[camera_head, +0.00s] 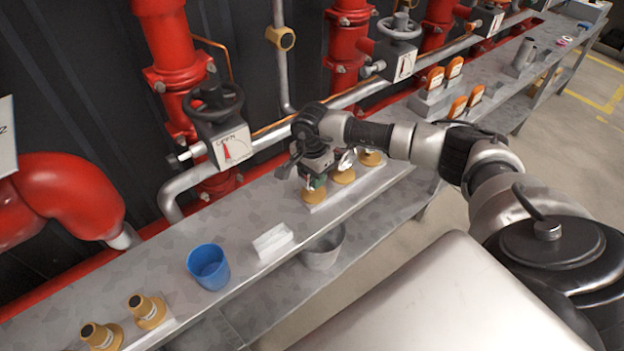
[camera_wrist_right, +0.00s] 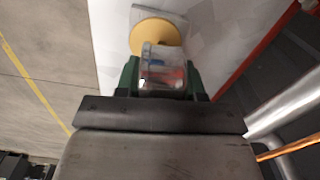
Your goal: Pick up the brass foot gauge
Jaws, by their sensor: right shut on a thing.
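My right gripper (camera_head: 314,181) reaches down over the left end of a white strip (camera_head: 350,191) on the grey bench. It is shut on the brass foot gauge (camera_head: 314,195), whose round yellow-brass foot shows below the fingers. In the right wrist view, the green fingers of my right gripper (camera_wrist_right: 160,80) close on the gauge's clear body, with blue and red inside. The gauge's brass foot (camera_wrist_right: 156,32) shows beyond. The gauge looks upright; I cannot tell whether its foot touches the strip. My left gripper is out of view.
Two similar brass-footed pieces (camera_head: 343,175) (camera_head: 371,158) stand close by on the strip. A blue cup (camera_head: 208,267), a small white block (camera_head: 272,241) and more brass-coloured pieces (camera_head: 147,310) are to the left. Red pipes and a valve wheel (camera_head: 213,100) stand behind. A grey bin (camera_head: 324,249) sits below.

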